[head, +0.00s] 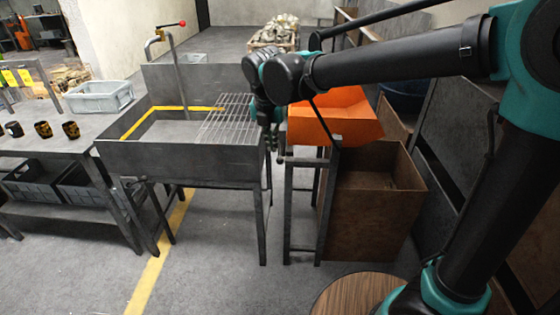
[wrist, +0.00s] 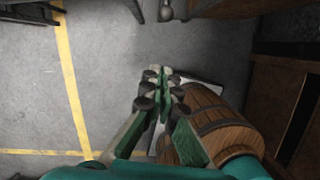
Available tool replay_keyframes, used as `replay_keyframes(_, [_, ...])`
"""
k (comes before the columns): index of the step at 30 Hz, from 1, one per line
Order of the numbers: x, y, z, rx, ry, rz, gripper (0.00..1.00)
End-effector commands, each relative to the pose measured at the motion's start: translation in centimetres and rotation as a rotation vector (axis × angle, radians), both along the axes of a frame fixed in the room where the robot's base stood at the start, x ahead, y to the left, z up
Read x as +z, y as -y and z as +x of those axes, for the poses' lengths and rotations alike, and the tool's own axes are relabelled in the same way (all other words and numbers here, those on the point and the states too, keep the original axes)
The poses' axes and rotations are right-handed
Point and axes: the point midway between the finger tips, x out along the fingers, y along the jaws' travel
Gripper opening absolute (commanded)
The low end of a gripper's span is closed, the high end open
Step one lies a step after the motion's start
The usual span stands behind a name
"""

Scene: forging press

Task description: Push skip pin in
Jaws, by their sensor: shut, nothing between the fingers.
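The orange skip (head: 335,118) sits on a dark metal stand beside the sink, behind my forearm in the head view. My gripper (head: 280,157) points down at the skip's left side, between it and the sink. In the wrist view my gripper (wrist: 161,78) is shut and empty, its fingertips together above the floor. A small grey rounded knob (wrist: 165,12) shows at the top edge of the wrist view, apart from the fingertips. I cannot tell whether it is the skip pin. No pin stands out clearly in the head view.
A metal sink (head: 180,160) with a wire rack (head: 228,118) is left of the skip. A brown open bin (head: 375,205) stands below it. A wooden barrel (wrist: 215,125) is near my gripper in the wrist view. Grey floor (head: 210,270) is clear in front.

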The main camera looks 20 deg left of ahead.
Motion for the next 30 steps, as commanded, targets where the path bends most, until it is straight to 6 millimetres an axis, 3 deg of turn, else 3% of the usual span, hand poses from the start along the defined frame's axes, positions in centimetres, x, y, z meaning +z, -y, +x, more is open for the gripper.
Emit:
replay_keyframes(14, [-0.6,-0.2,0.1,0.009,0.0,-0.002,0.0])
replay_keyframes(30, [-10.0,-0.2,2.3,0.007,-0.001,-0.002,0.0])
